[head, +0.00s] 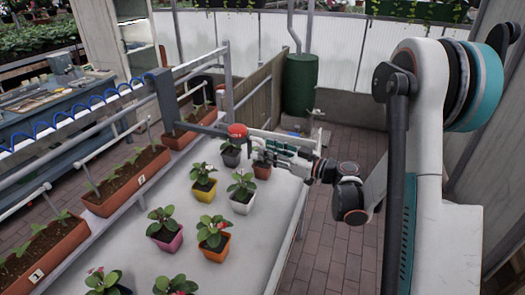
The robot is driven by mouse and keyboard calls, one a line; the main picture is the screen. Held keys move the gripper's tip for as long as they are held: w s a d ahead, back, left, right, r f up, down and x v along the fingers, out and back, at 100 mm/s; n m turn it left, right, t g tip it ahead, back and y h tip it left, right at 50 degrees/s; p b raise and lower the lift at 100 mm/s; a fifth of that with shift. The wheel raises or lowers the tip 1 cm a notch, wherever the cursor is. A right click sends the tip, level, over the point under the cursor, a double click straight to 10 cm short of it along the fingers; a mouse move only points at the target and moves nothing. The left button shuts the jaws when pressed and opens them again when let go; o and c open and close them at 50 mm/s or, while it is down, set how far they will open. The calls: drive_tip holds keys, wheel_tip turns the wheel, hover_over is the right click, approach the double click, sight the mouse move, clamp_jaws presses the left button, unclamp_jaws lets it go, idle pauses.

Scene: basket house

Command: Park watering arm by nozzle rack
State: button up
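The watering arm (205,127) looks like a grey bar reaching right from a dark grey upright block (164,95) on the rail. Its right end carries a round red piece (237,130) above the white bench (185,200). My gripper (254,144) comes in from the right and lies close beside the red piece. It is small in the picture, and I cannot tell whether its fingers touch or hold the watering arm. I cannot make out a nozzle rack for certain.
A green barrel (300,84) stands behind. Brick floor (335,225) lies open right of the bench.

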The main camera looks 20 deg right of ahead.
drive_tip(key=shift+x, duration=1.5)
clamp_jaws()
drive_tip(key=shift+a, duration=0.1)
